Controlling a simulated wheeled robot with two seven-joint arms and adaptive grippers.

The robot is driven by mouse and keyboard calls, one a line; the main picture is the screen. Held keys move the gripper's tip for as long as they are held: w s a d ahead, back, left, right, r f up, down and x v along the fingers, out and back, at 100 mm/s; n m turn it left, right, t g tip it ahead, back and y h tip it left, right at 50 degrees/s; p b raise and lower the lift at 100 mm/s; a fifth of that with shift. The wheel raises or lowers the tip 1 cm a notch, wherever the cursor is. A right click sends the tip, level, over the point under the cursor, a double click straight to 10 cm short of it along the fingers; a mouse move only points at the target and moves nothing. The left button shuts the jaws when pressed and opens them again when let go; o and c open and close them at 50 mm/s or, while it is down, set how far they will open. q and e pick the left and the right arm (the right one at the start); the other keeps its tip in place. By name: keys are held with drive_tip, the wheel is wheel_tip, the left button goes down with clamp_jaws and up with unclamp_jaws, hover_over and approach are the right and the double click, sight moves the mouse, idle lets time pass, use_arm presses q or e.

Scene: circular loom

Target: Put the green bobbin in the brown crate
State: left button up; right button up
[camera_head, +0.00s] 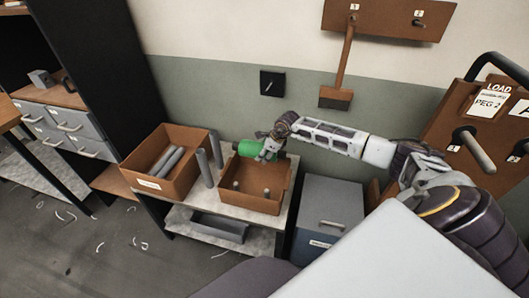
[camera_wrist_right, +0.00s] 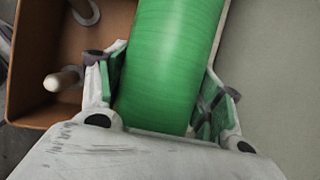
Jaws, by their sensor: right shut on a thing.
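The green bobbin (camera_head: 247,147) is in my right gripper (camera_head: 267,148), over the back edge of a brown crate (camera_head: 250,203) on the bench. In the right wrist view the green bobbin (camera_wrist_right: 175,55) lies between the two fingers of my right gripper (camera_wrist_right: 165,85), which is shut on it. The brown crate (camera_wrist_right: 28,75) shows beside and below the bobbin there, with pale pegs standing up inside. The bobbin is held up at the crate's back side, not lying on its floor. My left gripper is not in view.
A second brown crate (camera_head: 140,179) with grey tubes stands left on the bench (camera_head: 185,197). Upright grey tubes (camera_head: 205,168) stand between the crates. A grey cabinet (camera_head: 327,205) is to the right. The wall (camera_head: 215,85) is close behind.

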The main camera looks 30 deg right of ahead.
drive_tip(key=shift+f+b, duration=0.8)
drive_tip(key=shift+f, duration=0.7)
drive_tip(key=shift+f+b, duration=0.4)
drive_tip(key=shift+f, duration=0.2)
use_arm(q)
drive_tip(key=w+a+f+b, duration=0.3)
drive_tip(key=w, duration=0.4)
use_arm(e)
drive_tip(key=shift+f+b, duration=1.7)
drive_tip(key=shift+f, duration=2.9)
drive_tip(key=shift+f+b, duration=0.55)
drive_tip(key=shift+b, duration=0.1)
drive_tip(key=shift+f, duration=0.15)
drive_tip(key=shift+f+b, duration=0.35)
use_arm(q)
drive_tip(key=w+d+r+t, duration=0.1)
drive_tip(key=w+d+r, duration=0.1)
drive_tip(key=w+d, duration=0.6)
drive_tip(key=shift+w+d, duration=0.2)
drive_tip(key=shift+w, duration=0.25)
